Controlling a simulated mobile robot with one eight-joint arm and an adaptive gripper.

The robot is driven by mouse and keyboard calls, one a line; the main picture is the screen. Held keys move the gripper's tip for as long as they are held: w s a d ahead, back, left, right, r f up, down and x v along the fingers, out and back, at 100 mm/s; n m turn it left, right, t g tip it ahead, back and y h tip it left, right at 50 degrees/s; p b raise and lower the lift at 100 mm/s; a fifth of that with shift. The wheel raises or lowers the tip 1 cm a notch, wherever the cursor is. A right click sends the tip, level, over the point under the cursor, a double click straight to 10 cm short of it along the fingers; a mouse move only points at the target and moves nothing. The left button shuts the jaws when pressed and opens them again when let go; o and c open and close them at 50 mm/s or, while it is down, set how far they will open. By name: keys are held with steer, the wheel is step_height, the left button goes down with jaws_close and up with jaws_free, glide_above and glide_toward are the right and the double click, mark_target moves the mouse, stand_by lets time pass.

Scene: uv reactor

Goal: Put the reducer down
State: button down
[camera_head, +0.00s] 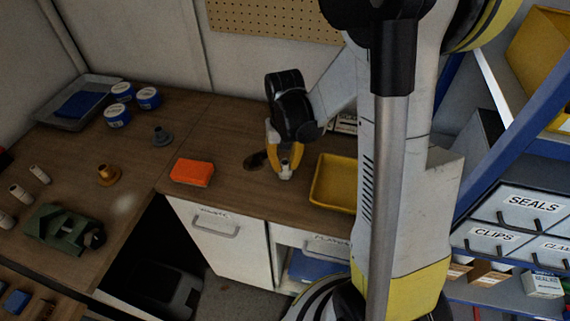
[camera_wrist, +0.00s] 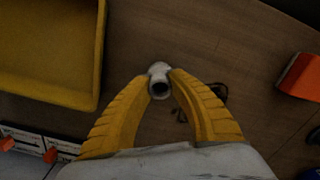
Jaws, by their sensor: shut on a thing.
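The reducer (camera_head: 285,173) is a small pale grey-white hollow fitting. My gripper (camera_head: 283,160) is shut on it above the brown worktop (camera_head: 229,137), between the orange block and the yellow tray. In the wrist view the reducer (camera_wrist: 159,72) sits between the two yellow fingertips (camera_wrist: 161,84), its dark round opening facing the camera. The worktop (camera_wrist: 200,30) shows behind it. I cannot tell whether its lower end touches the wood.
A yellow tray (camera_head: 318,191) stands close right, an orange block (camera_head: 192,172) to the left. A small dark item (camera_wrist: 219,91) lies near the fingers. Farther left are a copper-coloured fitting (camera_head: 107,175), a grey fitting (camera_head: 162,136), blue-and-white tubs (camera_head: 117,115) and a green vise (camera_head: 62,230).

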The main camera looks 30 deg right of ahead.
steer(key=c, duration=1.3)
jaws_free()
steer(key=shift+f, duration=0.15)
